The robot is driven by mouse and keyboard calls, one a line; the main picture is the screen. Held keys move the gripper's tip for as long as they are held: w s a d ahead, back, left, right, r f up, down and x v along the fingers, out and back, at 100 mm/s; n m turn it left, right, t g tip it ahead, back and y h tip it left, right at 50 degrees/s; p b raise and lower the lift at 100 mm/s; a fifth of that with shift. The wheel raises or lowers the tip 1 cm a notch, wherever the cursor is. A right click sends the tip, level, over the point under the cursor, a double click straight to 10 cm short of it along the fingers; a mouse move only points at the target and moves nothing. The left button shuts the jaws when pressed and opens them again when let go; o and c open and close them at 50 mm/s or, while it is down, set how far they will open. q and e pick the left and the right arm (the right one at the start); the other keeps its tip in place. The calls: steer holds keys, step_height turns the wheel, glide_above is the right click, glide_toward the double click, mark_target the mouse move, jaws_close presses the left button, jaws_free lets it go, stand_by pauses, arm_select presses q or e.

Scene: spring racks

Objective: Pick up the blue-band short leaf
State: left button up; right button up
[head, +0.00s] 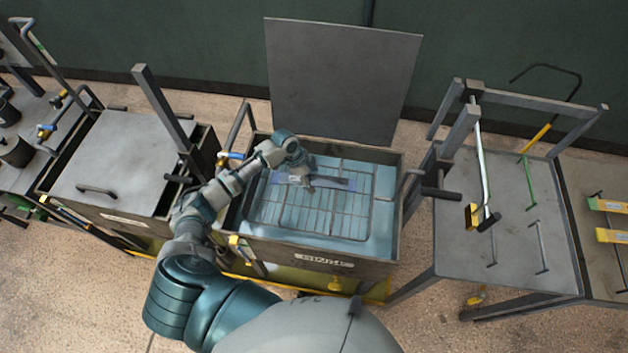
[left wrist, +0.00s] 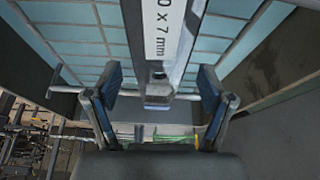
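A flat grey leaf (head: 335,183) lies level over the wire grid in the open tank. My left gripper (head: 304,181) reaches down into the tank at the leaf. In the left wrist view its two fingers (left wrist: 160,92) stand apart, one on each side of the bar, with visible gaps. My right gripper is not in view.
The tank (head: 375,258) has a raised lid (head: 340,80) behind it and walls around my gripper. A closed tank (head: 120,160) stands left. A steel table (head: 515,225) with a frame and hanging tools stands right.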

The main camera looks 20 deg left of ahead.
arm_select(q)
jaws_close()
steer(key=shift+a, duration=0.1)
steer(key=shift+r, duration=0.15)
